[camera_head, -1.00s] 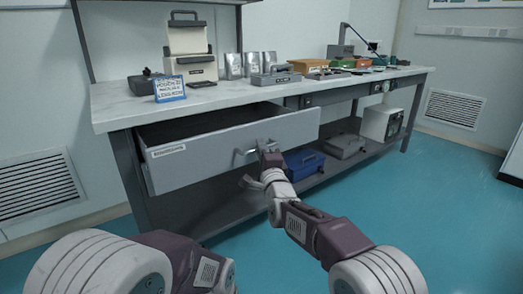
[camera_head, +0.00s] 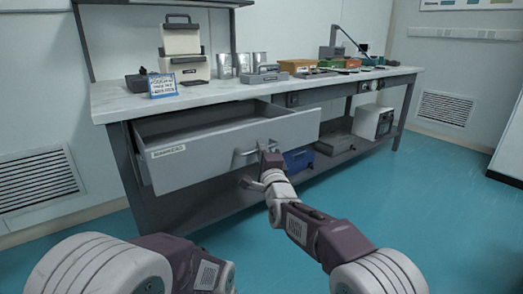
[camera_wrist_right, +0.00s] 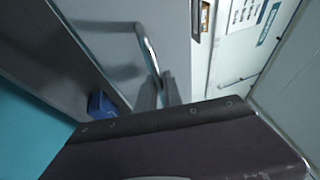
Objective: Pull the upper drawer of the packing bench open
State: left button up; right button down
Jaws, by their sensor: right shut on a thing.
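The upper drawer (camera_head: 220,150) of the packing bench (camera_head: 215,100) stands well out from under the worktop, and its empty-looking inside shows. A bar handle (camera_head: 243,156) is on the drawer front. My right gripper (camera_head: 266,155) is shut on the handle's right part. In the right wrist view the fingers (camera_wrist_right: 160,92) close around one end of the bar handle (camera_wrist_right: 150,52). My left arm shows only at the bottom left of the head view, and its gripper is out of view.
A blue case (camera_head: 298,160) and a grey case (camera_head: 336,143) sit on the lower shelf. Boxes, tins and a blue-edged sign (camera_head: 162,86) stand on the worktop. The teal floor (camera_head: 400,210) to the right is clear.

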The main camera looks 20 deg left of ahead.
jog(key=c, duration=1.8)
grip_release()
jog(key=p+v, duration=0.2)
jog(key=v, duration=0.7)
jog(key=shift+f, duration=0.1)
